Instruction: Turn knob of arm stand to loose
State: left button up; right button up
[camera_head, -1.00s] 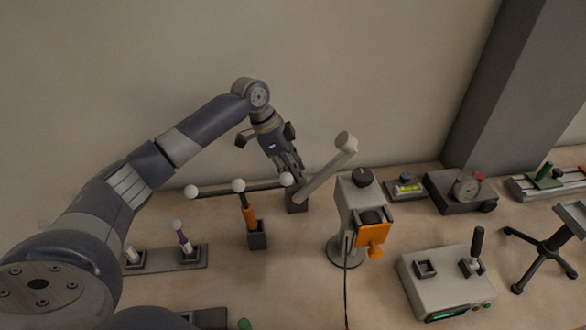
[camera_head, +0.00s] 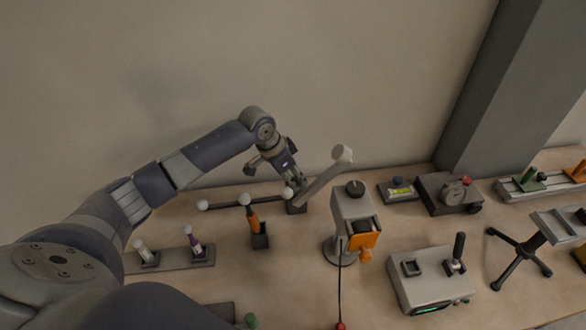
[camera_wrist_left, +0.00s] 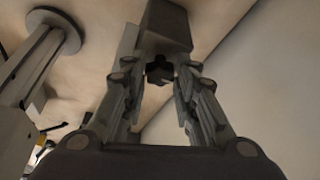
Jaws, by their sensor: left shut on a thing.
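My left gripper (camera_head: 297,184) comes down from the upper left onto the stand, beside the pale arm. In the left wrist view the left gripper (camera_wrist_left: 158,88) has its fingers around a small dark knob (camera_wrist_left: 158,70) in front of a grey block (camera_wrist_left: 165,25). The fingers partly hide the knob, and its turn angle cannot be told. My right gripper is not in view.
A bar with white balls (camera_head: 245,200) stands just left of the gripper. A grey round-based stand with an orange clamp (camera_head: 362,241) is close on the right. A control box with a joystick (camera_head: 432,283) and a gauge block (camera_head: 450,193) lie farther right.

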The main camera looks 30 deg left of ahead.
pick_arm(q)
jog(key=shift+n+p, duration=0.3)
jog(key=o, duration=1.1)
jog(key=shift+v, duration=4)
